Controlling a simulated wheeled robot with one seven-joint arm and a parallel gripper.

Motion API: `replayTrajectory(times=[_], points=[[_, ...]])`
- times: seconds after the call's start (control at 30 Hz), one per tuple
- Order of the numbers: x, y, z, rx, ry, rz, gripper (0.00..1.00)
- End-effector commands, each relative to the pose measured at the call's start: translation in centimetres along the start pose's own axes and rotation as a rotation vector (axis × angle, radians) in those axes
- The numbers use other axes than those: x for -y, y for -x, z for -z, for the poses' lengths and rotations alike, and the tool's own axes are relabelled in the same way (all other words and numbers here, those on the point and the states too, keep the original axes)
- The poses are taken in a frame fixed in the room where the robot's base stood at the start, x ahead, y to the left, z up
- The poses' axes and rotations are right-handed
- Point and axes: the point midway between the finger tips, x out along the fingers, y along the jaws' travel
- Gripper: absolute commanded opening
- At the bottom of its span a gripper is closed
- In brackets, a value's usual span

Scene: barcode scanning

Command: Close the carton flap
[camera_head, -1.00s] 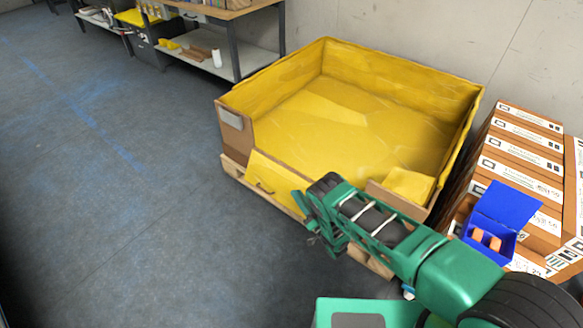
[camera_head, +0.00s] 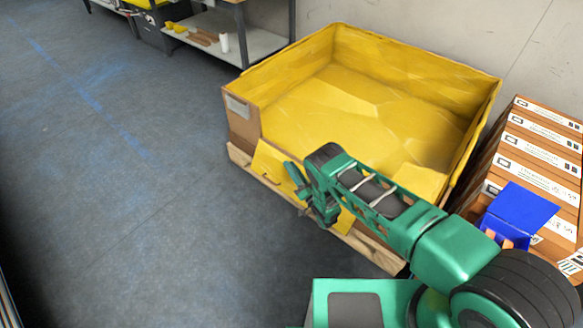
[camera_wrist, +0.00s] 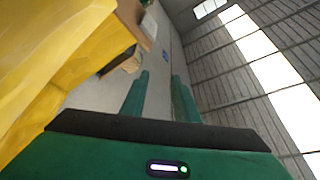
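The carton (camera_head: 243,125) is a large open-topped brown box with a yellow lining, standing on a wooden pallet. Its front flap (camera_head: 272,165) hangs folded down and outward, with its yellow inner face showing, so the front of the carton is open. My gripper (camera_head: 312,205) is in front of the flap and hides part of it. I cannot tell whether they touch. In the wrist view my gripper (camera_wrist: 160,95) has its two green fingers apart with nothing between them. Yellow lining (camera_wrist: 60,70) fills the left side of that view.
Stacked brown boxes (camera_head: 540,155) stand at the right, with an open blue bin (camera_head: 520,212) on top. A workbench with a lower shelf (camera_head: 245,45) stands at the back left. A wall is close behind the carton. The grey floor at the left is clear.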

Motion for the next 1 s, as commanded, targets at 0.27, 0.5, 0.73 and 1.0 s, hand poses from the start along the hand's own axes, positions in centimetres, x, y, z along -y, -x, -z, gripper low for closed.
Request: replayTrajectory(times=[0.27,0.5,0.73,1.0], points=[[-0.17,0.09,0.24,-0.002,0.001,-0.002,0.16],[-0.2,0.12,0.3,-0.003,0.001,-0.003,0.0],[-0.19,0.12,0.31,-0.003,0.001,-0.003,0.0],[-0.19,0.12,0.3,-0.003,0.001,-0.003,0.0]])
